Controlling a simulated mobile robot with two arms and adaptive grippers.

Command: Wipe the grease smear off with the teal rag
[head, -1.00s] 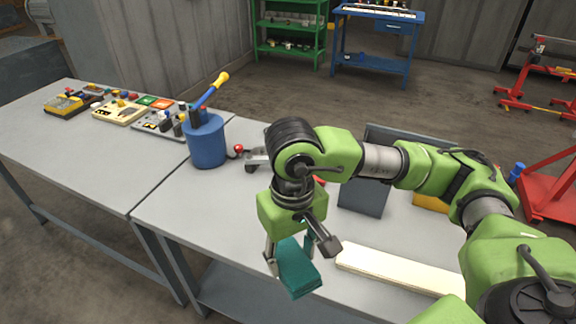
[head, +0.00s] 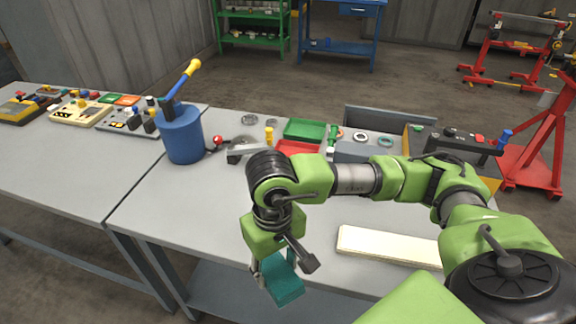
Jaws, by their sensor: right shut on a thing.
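The teal rag (head: 284,284) is a folded block in the lower middle of the head view. My right gripper (head: 272,272) is shut on it, pointing down, at the front edge of the grey workbench (head: 200,215). I cannot tell whether the rag touches the bench. No grease smear shows clearly; my right arm hides part of the bench top. My left gripper is not in view.
A cream bar (head: 388,247) lies right of the rag. A blue canister (head: 183,135) with a lever, a green tray (head: 305,130), a red tray (head: 298,148) and a yellow-black case (head: 455,155) stand behind. The bench's left part is bare.

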